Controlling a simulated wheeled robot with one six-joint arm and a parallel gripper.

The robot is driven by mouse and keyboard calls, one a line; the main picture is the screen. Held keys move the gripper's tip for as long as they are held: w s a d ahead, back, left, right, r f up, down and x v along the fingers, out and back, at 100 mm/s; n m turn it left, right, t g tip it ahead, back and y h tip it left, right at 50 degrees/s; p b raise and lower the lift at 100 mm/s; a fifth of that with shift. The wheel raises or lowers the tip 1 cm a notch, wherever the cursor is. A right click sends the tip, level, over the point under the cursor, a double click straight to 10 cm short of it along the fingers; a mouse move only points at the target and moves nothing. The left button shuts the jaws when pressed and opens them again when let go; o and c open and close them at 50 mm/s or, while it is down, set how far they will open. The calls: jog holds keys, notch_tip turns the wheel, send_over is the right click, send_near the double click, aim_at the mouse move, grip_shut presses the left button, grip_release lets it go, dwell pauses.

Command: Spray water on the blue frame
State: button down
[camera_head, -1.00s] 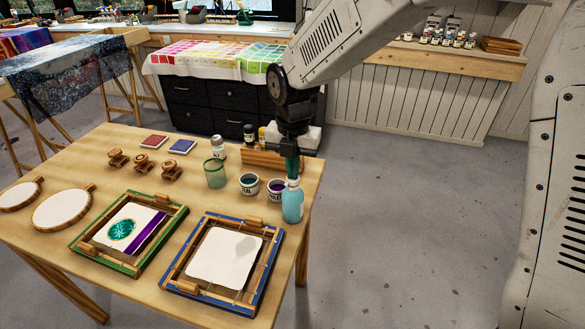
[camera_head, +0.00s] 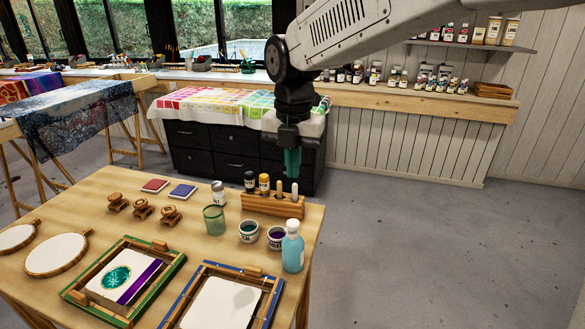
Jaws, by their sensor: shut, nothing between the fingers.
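The blue frame (camera_head: 186,297) lies at the front right of the wooden table, partly cut off by the lower picture edge. A white cloth (camera_head: 222,306) is stretched in it, with a greyish patch near its upper right. A light-blue spray bottle (camera_head: 292,252) stands upright on the table's right edge, behind the frame's right corner. My gripper (camera_head: 292,174) is shut and empty, pointing down above the wooden rack, higher than the bottle and apart from it.
The wooden rack (camera_head: 262,204) with tools stands behind two dye jars, a teal one (camera_head: 249,232) and a purple one (camera_head: 277,238). A green glass (camera_head: 214,220) is to their left. The green frame (camera_head: 150,281) lies left of the blue one. Floor on the right is clear.

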aim_at(293, 223)
dwell(0.3)
jog(key=shift+s+d+r, duration=0.1)
jog(key=shift+s+r, duration=0.3)
jog(key=shift+r, duration=0.4)
jog(key=f, duration=1.4)
jog(key=shift+w, duration=0.25)
